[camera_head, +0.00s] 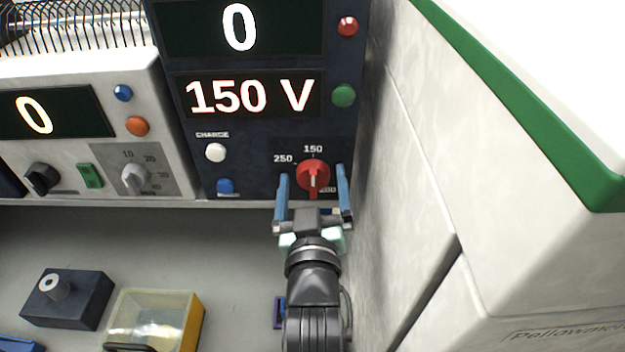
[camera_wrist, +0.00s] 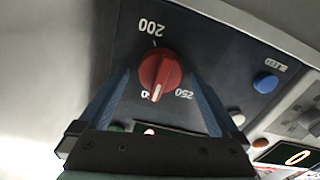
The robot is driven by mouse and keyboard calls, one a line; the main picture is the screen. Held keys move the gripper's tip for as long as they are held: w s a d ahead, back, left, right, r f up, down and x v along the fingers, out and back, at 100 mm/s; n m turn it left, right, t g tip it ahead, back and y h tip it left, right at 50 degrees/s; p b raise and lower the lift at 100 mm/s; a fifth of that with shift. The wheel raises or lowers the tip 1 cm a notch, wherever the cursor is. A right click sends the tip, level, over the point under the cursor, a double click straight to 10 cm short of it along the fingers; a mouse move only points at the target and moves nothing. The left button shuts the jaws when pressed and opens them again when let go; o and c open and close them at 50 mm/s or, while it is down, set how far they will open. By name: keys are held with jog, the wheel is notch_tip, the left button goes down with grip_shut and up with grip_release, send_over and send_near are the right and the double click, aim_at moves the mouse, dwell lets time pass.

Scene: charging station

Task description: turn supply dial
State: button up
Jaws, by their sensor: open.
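The supply dial is a red knob (camera_head: 313,176) with a white pointer mark, low on the dark supply panel (camera_head: 258,150). Labels 250 and 150 show around it in the head view, and 200 and 250 in the wrist view. The display above it (camera_head: 251,96) reads 150 V. My gripper (camera_head: 313,180) is open, with one blue finger on each side of the knob. In the wrist view the red knob (camera_wrist: 160,70) shows between the two fingers, with a visible gap on both sides. I cannot tell how deep the fingertips reach.
A white CHARGE button (camera_head: 215,152) and a blue button (camera_head: 225,187) sit left of the dial. A large pale cabinet wall (camera_head: 420,170) stands close on the right. A clear-lidded yellow box (camera_head: 155,318) and a dark block with a post (camera_head: 68,298) lie on the bench.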

jog(key=c, duration=1.4)
jog(key=shift+o, duration=0.2)
jog(key=shift+m, duration=0.4)
jog(key=shift+d+m+b, duration=0.15)
jog(key=shift+m+b, duration=0.3)
jog(key=shift+m, duration=1.95)
jog(key=o, duration=1.4)
jog(key=shift+c, duration=0.2)
